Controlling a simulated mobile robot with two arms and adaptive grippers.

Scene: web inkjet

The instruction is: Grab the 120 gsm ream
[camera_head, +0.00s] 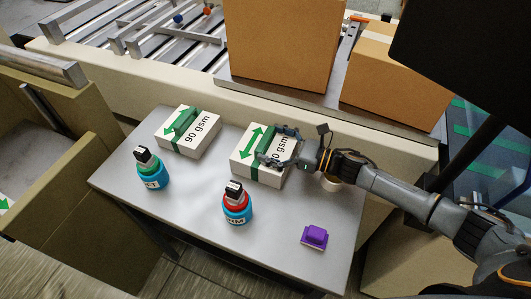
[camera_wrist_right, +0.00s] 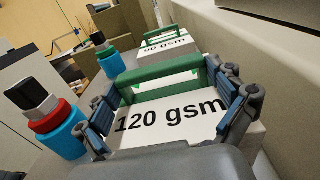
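The 120 gsm ream (camera_head: 240,166) is a white block with a green strap, a green handle and a green arrow on top. It lies on the grey table, and its label is partly hidden by my gripper in the head view. My right gripper (camera_head: 268,145) is over its top, coming in from the right. In the right wrist view, the gripper (camera_wrist_right: 160,85) has its fingers spread wide, one near each end of the green handle. The ream's "120 gsm" label (camera_wrist_right: 170,114) shows between them. I cannot tell whether the fingers touch the handle. My left gripper is not in view.
A similar 90 gsm ream (camera_head: 198,141) lies to the left on the table (camera_head: 185,220). Cardboard boxes (camera_head: 280,45) stand behind.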

